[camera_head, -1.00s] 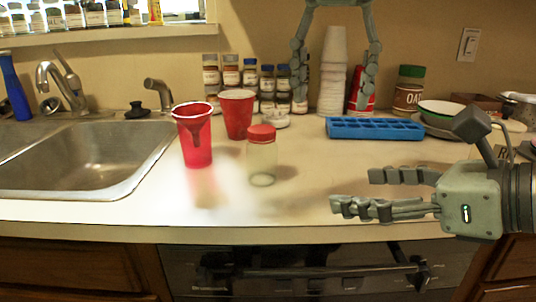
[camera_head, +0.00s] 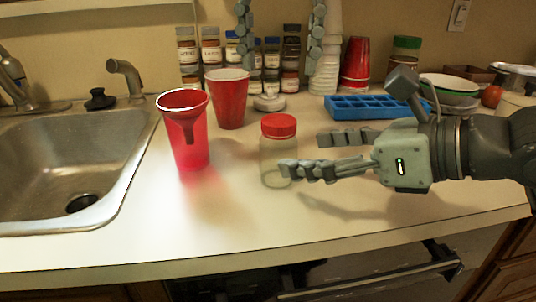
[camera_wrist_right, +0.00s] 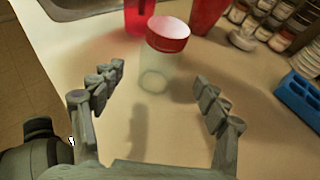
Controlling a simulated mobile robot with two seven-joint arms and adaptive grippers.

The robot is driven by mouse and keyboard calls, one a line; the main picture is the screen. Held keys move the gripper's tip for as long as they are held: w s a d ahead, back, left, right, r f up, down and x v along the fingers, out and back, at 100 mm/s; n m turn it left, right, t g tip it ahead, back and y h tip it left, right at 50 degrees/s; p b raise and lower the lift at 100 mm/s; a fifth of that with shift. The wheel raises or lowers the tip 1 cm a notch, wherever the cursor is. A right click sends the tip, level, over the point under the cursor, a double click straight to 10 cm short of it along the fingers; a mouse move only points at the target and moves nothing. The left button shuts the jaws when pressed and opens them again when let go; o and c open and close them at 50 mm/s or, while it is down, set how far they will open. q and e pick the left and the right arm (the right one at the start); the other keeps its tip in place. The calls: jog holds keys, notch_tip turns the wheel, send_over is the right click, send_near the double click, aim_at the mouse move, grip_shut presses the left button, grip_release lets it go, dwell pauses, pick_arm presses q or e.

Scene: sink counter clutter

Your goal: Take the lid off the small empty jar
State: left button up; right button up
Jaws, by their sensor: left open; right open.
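The small empty jar (camera_head: 270,165) is clear and stands upright on the counter, with its red lid (camera_head: 279,126) on top. In the right wrist view the jar (camera_wrist_right: 155,75) and its lid (camera_wrist_right: 168,33) are ahead of and between the fingers. My right gripper (camera_head: 302,154) is open, pointing left, with its near finger overlapping the jar's lower right side in the head view; in the wrist view the fingers (camera_wrist_right: 152,84) do not close on it. My left gripper (camera_head: 280,35) is open and empty, pointing down at the top, in front of the spice jars; its upper part is cut off.
Two red cups stand left of the jar, one nearer (camera_head: 195,145) and one behind (camera_head: 229,105). A blue tray (camera_head: 362,107) lies behind my right gripper. Spice jars (camera_head: 270,62) line the wall. The sink (camera_head: 65,165) is at left. The counter front is clear.

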aim_at(292, 154)
jog(key=x, duration=0.6)
jog(key=shift+w+a+f, duration=0.15)
jog(key=shift+w+a, duration=0.05)
jog(key=shift+a, duration=0.15)
grip_shut()
